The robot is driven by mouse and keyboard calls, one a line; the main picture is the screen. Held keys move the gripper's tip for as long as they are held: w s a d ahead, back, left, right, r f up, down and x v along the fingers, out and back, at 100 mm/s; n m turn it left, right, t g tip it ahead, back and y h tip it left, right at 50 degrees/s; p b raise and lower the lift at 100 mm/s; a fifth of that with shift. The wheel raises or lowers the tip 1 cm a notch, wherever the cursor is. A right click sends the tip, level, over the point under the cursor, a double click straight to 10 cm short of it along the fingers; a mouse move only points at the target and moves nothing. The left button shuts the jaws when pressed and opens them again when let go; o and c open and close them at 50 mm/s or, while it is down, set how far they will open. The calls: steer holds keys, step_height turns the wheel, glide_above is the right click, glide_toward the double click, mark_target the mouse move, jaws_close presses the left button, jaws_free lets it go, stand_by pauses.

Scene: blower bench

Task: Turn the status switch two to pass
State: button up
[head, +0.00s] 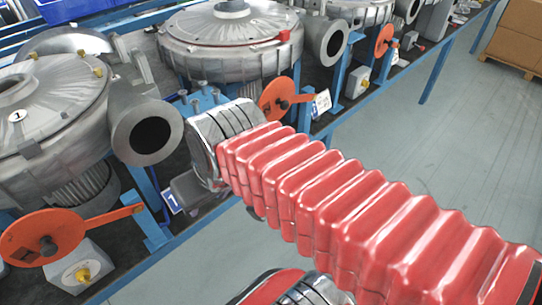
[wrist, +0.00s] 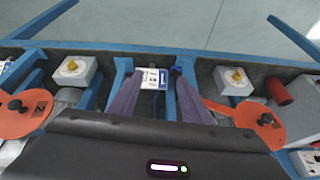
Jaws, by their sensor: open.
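Two white switch boxes with yellow knobs show in the wrist view, one at left (wrist: 72,69) and one at right (wrist: 238,76). I cannot read a number or a pass mark on either. In the head view, a switch box with a yellow knob (head: 82,272) sits at lower left, near the blower marked 1 (head: 50,95). Another small white box (head: 357,81) stands farther along the bench. My gripper (wrist: 155,76) is open, its dark fingers either side of a blue-and-white card (wrist: 153,80); contact cannot be told.
Orange levers (wrist: 252,121) sit beside the switches, one at left (wrist: 20,112). A red cylinder (wrist: 280,91) stands at the right. A blue frame (wrist: 215,51) edges the bench. The grey floor (head: 450,125) beyond is clear, with boxes (head: 520,35) at the far right.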

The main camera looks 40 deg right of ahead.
steer(key=w+d+f+m+y, duration=0.3)
steer(key=f+m+y, duration=0.2)
steer(key=f, duration=0.1)
steer(key=w+d+f+m+y, duration=0.2)
steer(key=d+f+m+y, duration=0.1)
steer(key=f+m+y, duration=0.25)
steer(key=d+f+m+t+h, duration=0.3)
steer(key=d+f+m+t, duration=0.1)
steer(key=d, duration=0.4)
steer(key=s+d+f+m+t+h, duration=0.1)
steer(key=d+f+m+t+h, duration=0.3)
steer(key=d, duration=0.5)
steer(key=s+d+f+m+t+h, duration=0.1)
steer(key=d+f+m+t+h, duration=0.2)
steer(key=d+m, duration=0.4)
steer(key=shift+s+d+f+m+t, duration=0.3)
steer(key=shift+d+f+t, duration=0.2)
steer(key=shift+d+t, duration=0.65)
steer(key=shift+w, duration=0.2)
steer(key=w, duration=1.3)
steer(key=shift+w+a, duration=0.25)
steer(key=shift+c, duration=0.5)
